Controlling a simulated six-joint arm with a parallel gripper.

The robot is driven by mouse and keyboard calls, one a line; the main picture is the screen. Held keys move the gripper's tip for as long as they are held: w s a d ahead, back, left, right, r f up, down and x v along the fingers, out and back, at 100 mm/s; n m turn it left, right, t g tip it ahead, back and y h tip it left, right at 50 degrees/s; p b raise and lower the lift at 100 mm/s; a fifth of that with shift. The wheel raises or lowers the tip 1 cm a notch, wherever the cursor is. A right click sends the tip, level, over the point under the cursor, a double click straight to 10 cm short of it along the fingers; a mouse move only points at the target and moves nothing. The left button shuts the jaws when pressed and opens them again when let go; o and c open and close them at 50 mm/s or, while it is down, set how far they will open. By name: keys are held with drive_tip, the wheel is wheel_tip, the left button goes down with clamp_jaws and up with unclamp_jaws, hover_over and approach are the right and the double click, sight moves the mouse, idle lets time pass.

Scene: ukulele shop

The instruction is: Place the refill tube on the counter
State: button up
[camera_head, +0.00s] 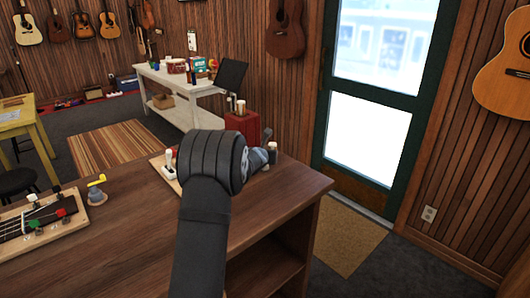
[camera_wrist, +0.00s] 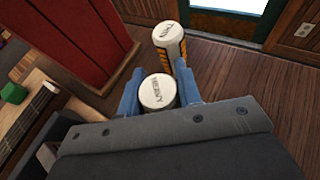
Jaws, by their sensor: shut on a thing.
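The refill tube (camera_wrist: 157,91), seen from above as a round white cap with dark lettering, sits between the blue fingers of my gripper (camera_wrist: 160,95) in the wrist view. The fingers are shut on its sides. Its lower body is hidden, so I cannot tell whether it touches the surface below. In the head view my dark wrist covers the tube, and part of a blue-grey finger (camera_head: 262,161) shows at the far right part of the brown wooden counter (camera_head: 140,225).
A second white-capped cylinder with a yellow and black label (camera_wrist: 170,45) stands just beyond the held tube. A ukulele neck (camera_head: 40,219) lies on a board at the counter's left, near a small pot with a yellow piece (camera_head: 97,192). The counter's front middle is clear.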

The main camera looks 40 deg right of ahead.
drive_tip(key=shift+f, duration=0.15)
drive_tip(key=o, duration=1)
drive_tip(key=shift+f, duration=0.1)
drive_tip(key=shift+r, duration=0.2)
drive_tip(key=shift+s+a+r, duration=0.2)
drive_tip(key=shift+a, duration=0.1)
drive_tip(key=v, duration=1.1)
drive_tip(key=shift+s+a+f, duration=0.1)
